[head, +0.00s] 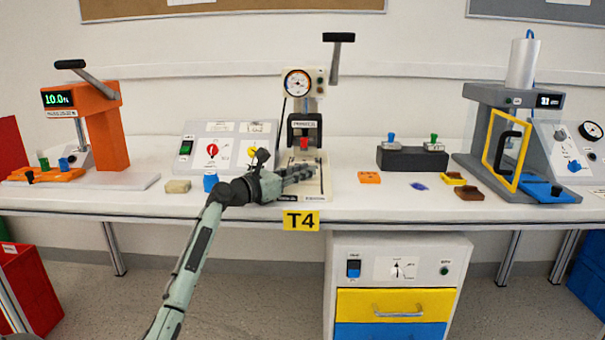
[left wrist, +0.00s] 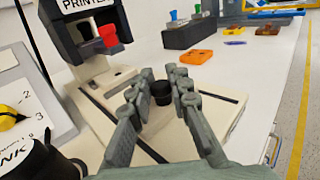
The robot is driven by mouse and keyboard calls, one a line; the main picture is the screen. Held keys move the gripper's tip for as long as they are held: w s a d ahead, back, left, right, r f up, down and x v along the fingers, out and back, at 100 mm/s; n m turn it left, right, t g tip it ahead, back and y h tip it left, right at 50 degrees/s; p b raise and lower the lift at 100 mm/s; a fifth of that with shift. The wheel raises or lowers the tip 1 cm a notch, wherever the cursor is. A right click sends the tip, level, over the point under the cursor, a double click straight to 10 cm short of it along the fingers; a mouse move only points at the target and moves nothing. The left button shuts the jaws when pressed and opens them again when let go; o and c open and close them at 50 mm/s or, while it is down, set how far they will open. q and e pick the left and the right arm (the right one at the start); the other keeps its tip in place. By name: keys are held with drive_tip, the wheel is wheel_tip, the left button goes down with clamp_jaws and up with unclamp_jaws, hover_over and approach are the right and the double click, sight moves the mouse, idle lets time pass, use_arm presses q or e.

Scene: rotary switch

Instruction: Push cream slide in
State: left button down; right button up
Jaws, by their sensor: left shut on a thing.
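The cream slide (left wrist: 158,126) lies on the cream base of the middle press (head: 304,132), in front of its dark head. A black knob (left wrist: 161,93) stands up from the slide. My left gripper (head: 308,172) reaches in over the base from the left. In the left wrist view its two fingers (left wrist: 160,76) stand on either side of the knob and are shut on it. The gripper hides most of the slide in the head view. A red part (left wrist: 108,35) hangs under the press head, beyond the fingers. My right gripper is in neither view.
A sloped panel (head: 220,135) with knobs stands left of the press. A beige block (head: 177,186) and a blue knob (head: 210,182) are near the front edge. A black block (head: 412,158) and small coloured trays (head: 370,177) lie to the right.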

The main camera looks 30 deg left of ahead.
use_arm(q)
drive_tip(key=c, duration=1.4)
unclamp_jaws()
drive_tip(key=shift+o, duration=0.2)
drive_tip(key=v, duration=1.2)
